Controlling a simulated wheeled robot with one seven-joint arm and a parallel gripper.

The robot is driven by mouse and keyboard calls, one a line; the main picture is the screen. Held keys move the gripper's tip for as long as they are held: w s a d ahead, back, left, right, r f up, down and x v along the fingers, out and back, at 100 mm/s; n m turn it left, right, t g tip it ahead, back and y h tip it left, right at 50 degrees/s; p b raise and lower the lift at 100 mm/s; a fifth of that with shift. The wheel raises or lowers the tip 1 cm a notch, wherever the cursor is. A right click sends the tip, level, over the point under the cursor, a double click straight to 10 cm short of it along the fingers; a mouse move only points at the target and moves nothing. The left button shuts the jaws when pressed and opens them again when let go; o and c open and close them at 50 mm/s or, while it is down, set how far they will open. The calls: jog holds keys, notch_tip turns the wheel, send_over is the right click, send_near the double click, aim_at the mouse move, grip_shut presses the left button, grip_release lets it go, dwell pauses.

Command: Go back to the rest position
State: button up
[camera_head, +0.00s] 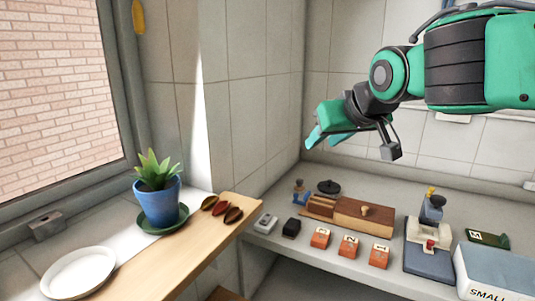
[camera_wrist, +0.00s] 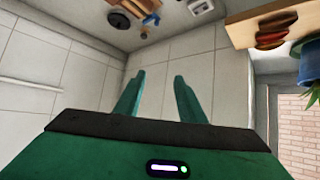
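The gripper is open and empty. My green and black arm reaches in from the upper right of the head view.
Below stand a wooden box (camera_head: 364,214), several orange blocks (camera_head: 349,246), a blue-grey device (camera_head: 430,262) and a white box (camera_head: 495,272). Air around the gripper is clear.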

jog(key=s+d+f+m+g+h, duration=0.1)
jog(key=s+d+f+m+g, duration=0.1)
jog(key=s+d+f, duration=0.4)
jog(key=s+d+f+m+g+h, duration=0.1)
jog(key=d+f, duration=0.3)
jog(key=d, duration=0.4)
jog(key=s+d+f+m+g+h, duration=0.2)
jog(key=s+d+f, duration=0.25)
jog(key=d, duration=0.25)
jog(key=s+d+f+m+g, duration=0.2)
jog(key=s+f, duration=0.3)
jog(key=s, duration=0.4)
jog(key=s+d+f+m+g+y, duration=0.1)
jog(key=s+d+f+m+g, duration=0.1)
jog(key=s+d+f, duration=0.3)
jog(key=s+g, duration=0.1)
jog(key=s, duration=0.3)
jog(key=shift+s+y, duration=0.15)
jog(key=shift+y, duration=0.15)
jog(key=shift+f, duration=0.1)
jog(key=shift+w+f, duration=0.25)
jog(key=shift+w, duration=0.4)
